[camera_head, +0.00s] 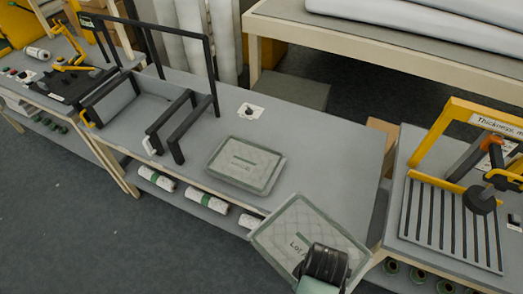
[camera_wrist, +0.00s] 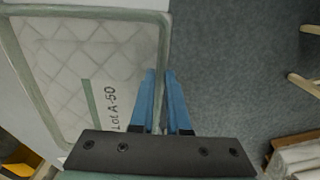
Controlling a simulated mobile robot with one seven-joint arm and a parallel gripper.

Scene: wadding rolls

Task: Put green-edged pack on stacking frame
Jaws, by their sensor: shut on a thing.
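A quilted pale pack with a green edge (camera_head: 297,232), lettered "Lot A-50" in the wrist view (camera_wrist: 92,60), is held at the table's front edge, tilted. My gripper (camera_wrist: 161,82) has its blue fingers shut on the pack's rim, one on each side. In the head view my dark wrist covers the pack's lower right and the fingers are hidden. A similar green-edged pack (camera_head: 245,165) lies flat on the grey table. A black frame with tall uprights and low bars (camera_head: 177,115), seemingly the stacking frame, stands to its left, with no pack seen between its bars.
The grey table (camera_head: 330,135) is bare right of the lying pack. A yellow thickness gauge (camera_head: 440,140) stands on a slatted table at right. White rolls (camera_head: 205,199) lie on the shelf below.

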